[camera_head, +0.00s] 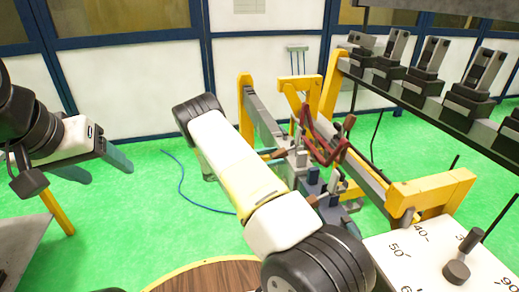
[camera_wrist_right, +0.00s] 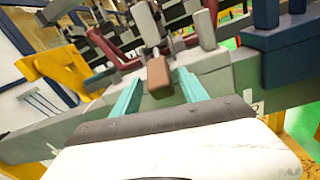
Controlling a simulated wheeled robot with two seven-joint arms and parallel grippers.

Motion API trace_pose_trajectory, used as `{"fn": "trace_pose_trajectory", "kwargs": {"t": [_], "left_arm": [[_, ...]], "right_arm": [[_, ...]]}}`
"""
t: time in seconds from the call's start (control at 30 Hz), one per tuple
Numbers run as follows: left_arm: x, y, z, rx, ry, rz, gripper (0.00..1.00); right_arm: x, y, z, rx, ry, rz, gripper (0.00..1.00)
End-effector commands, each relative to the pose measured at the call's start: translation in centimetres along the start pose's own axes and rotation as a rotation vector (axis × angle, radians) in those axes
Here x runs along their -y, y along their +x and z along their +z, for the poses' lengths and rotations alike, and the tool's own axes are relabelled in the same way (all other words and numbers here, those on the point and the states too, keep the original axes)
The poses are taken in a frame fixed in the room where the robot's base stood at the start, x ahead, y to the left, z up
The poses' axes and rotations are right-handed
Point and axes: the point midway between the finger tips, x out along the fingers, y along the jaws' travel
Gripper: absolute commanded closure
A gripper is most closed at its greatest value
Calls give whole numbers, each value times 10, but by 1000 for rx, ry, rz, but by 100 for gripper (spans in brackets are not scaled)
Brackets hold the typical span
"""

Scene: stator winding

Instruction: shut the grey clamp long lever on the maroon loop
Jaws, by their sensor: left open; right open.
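The maroon loop (camera_head: 322,140) lies over the clamp fixture in the head view; part of it shows in the right wrist view (camera_wrist_right: 108,50). A grey clamp (camera_head: 298,157) stands beside the loop. In the right wrist view, a grey lever (camera_wrist_right: 146,24) ends in a brown grip (camera_wrist_right: 159,78), which sits between the fingertips of my right gripper (camera_wrist_right: 160,83). Those teal fingers are open, one on each side of the grip; contact is not clear. In the head view my right forearm hides most of that gripper. My left gripper (camera_head: 102,165) is open and empty at the left, far from the fixture.
Blue blocks (camera_wrist_right: 290,42) stand close to the right of my right gripper. Yellow frame posts (camera_head: 246,105) surround the fixture. A rail with several black clamps (camera_head: 430,85) runs along the right. A white dial panel (camera_head: 425,260) is at the lower right.

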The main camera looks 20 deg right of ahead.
Motion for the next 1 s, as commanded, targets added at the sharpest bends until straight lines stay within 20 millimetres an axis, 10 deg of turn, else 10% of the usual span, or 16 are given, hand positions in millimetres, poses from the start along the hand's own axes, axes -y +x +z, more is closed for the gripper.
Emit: {"fn": "trace_pose_trajectory", "kwargs": {"t": [0.1, 0.37, 1.0], "left_arm": [[0, 0, 0, 0, 0, 0, 35], [0, 0, 0, 0, 0, 0, 35], [0, 0, 0, 0, 0, 0, 35]], "right_arm": [[0, 0, 0, 0, 0, 0, 51], [0, 0, 0, 0, 0, 0, 100], [0, -1, 0, -1, 1, 0, 100]]}}
